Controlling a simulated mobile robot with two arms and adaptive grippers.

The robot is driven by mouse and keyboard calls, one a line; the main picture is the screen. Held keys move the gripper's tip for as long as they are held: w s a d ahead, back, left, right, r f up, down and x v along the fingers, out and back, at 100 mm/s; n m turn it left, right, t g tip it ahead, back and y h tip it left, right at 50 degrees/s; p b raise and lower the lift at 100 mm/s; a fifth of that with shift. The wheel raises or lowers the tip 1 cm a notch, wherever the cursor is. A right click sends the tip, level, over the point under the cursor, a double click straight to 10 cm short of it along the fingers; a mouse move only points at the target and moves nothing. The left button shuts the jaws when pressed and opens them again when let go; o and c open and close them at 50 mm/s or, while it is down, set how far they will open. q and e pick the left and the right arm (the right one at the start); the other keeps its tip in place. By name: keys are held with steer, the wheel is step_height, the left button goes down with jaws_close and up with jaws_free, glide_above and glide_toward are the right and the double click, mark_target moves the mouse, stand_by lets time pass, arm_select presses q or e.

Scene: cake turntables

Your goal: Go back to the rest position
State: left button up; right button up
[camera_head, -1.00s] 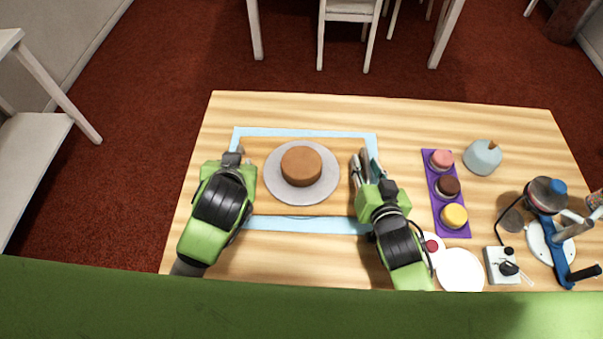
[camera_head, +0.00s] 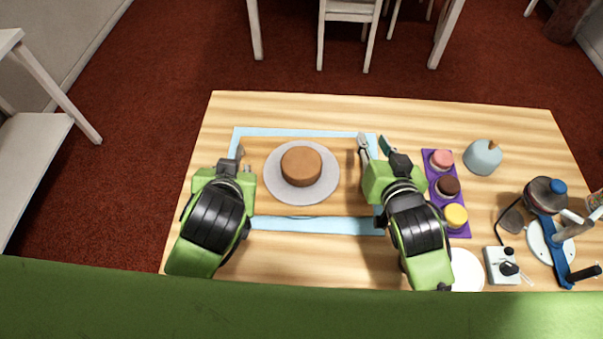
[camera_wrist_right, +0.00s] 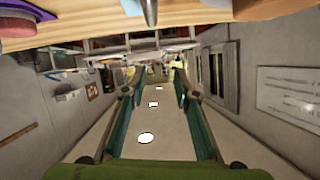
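My right gripper (camera_head: 375,144) is over the right edge of the blue-bordered mat (camera_head: 300,225), to the right of the cake. It is open and empty; in the right wrist view its two teal-padded fingers (camera_wrist_right: 157,100) stand apart with nothing between them. My left gripper (camera_head: 238,158) is at the mat's left edge, left of the cake, seen from behind. Its fingers are mostly hidden, so its opening is unclear. A round brown cake (camera_head: 301,167) sits on a grey turntable plate (camera_head: 326,190), apart from both grippers.
Right of my right arm, a purple tray (camera_head: 433,156) holds pink, brown and yellow cakes. Beyond it are a pale blue dome (camera_head: 482,158), a small white device (camera_head: 501,265) and a blue-armed stand (camera_head: 558,255). A white disc (camera_head: 467,271) is partly behind my right arm.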

steer(key=shift+r, duration=0.55)
